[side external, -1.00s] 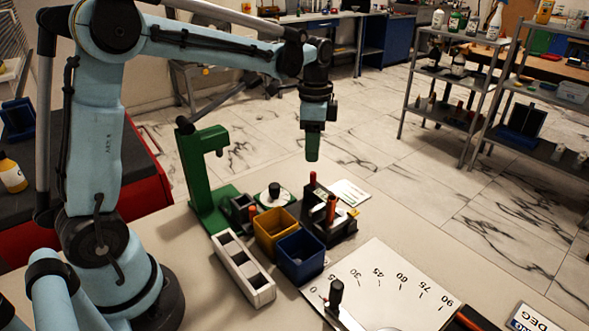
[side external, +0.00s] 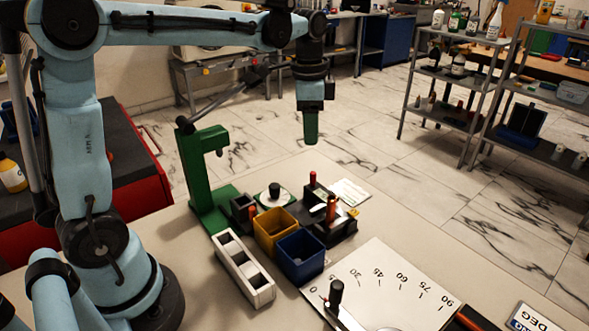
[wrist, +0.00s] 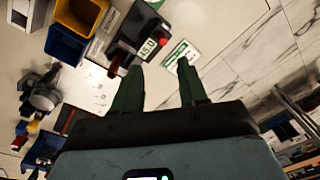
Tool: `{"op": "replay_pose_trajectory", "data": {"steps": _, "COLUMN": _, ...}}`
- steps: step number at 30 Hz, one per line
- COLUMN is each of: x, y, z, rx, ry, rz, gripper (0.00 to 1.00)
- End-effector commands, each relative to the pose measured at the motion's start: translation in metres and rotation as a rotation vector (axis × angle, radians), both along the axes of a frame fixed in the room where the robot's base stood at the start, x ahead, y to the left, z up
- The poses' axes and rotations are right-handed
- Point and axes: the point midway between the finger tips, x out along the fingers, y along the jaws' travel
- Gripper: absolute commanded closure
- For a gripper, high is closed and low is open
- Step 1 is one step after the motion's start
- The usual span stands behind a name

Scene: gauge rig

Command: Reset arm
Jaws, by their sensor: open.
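My gripper (side external: 310,142) hangs from my arm, pointing down, high above the far part of the table in the side external view. In the wrist view its two green fingers (wrist: 160,78) stand apart with nothing between them. My gripper is well clear of everything on the table.
A green press stand (side external: 197,185), a yellow bin (side external: 273,243), a blue bin (side external: 300,270) and a white compartment tray (side external: 262,293) stand on the table (side external: 180,240). A white angle dial plate (side external: 390,290) lies at the front right. The air around my gripper is free.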

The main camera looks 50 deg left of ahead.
Motion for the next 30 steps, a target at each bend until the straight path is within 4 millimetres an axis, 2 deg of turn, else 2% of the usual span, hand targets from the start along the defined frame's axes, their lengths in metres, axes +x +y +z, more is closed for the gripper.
{"op": "replay_pose_trajectory", "data": {"steps": 8, "x": -0.049, "y": -0.021, "z": 0.002, "rx": -0.029, "ry": -0.196, "rz": 0.238, "gripper": 0.58}}
{"op": "replay_pose_trajectory", "data": {"steps": 18, "x": -0.103, "y": -0.040, "z": -0.022, "rx": -0.150, "ry": -0.427, "rz": 0.521, "gripper": 0.58}}
{"op": "replay_pose_trajectory", "data": {"steps": 24, "x": -0.120, "y": -0.046, "z": -0.038, "rx": -0.223, "ry": -0.511, "rz": 0.631, "gripper": 0.58}}
{"op": "replay_pose_trajectory", "data": {"steps": 30, "x": -0.124, "y": -0.048, "z": -0.043, "rx": -0.249, "ry": -0.535, "rz": 0.665, "gripper": 0.58}}
